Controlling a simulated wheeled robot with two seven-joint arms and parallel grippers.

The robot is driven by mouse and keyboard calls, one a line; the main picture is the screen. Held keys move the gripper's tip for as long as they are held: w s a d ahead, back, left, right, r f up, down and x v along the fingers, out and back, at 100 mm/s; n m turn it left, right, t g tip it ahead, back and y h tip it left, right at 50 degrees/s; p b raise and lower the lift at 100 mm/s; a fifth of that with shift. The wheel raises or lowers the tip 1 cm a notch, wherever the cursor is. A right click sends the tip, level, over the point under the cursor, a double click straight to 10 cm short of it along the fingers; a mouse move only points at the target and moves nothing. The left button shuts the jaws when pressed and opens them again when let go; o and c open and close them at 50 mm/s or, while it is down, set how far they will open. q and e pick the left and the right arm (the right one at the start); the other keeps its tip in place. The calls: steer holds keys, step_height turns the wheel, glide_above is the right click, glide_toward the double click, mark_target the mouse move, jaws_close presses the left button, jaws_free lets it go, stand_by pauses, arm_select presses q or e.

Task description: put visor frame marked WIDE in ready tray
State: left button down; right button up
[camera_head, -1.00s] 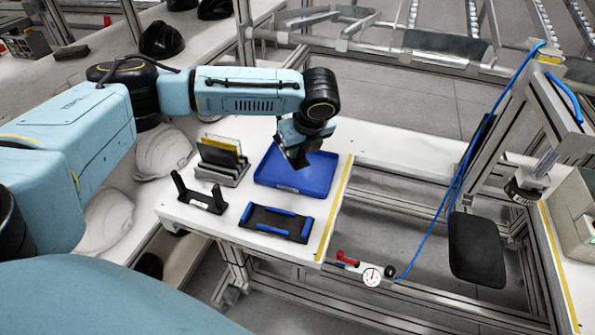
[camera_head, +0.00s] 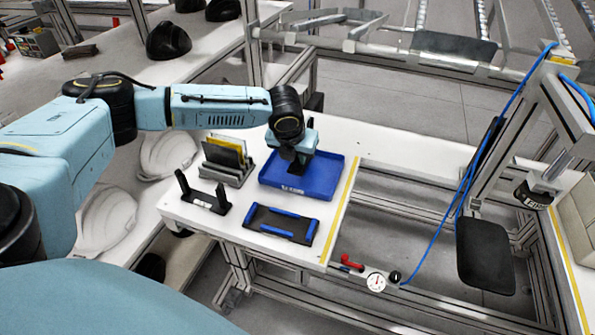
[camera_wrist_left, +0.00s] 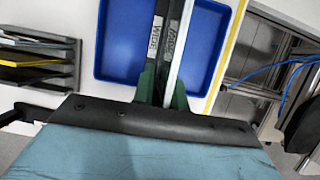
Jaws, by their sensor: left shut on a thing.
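My left gripper (camera_head: 296,164) is over the blue tray (camera_head: 335,180) in the head view, pointing down. In the left wrist view, its green fingers (camera_wrist_left: 163,92) are shut on a narrow black visor frame (camera_wrist_left: 157,15). A white label on the frame reads WIDE, and a second label beside it is hard to read. The frame extends over the blue tray floor (camera_wrist_left: 120,45). I cannot tell whether it touches the floor. The tray has a white label on its front wall, too small to read. My right gripper is not in view.
A grey rack (camera_head: 226,170) with upright dark and yellow plates stands left of the tray. A black two-pronged stand (camera_head: 203,196) and a black fixture with blue edges (camera_head: 280,224) are in front. White helmet shells (camera_head: 107,218) lie at left. A yellow strip (camera_head: 344,205) marks the bench edge.

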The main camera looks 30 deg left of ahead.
mark_target(297, 170)
arm_select(q)
step_height(297, 170, down, 5)
steer(key=shift+b, duration=0.45)
steer(key=c, duration=1.4)
jaws_free()
steer(key=p+v, duration=0.2)
steer(key=v, duration=1)
steer(key=shift+s, duration=0.1)
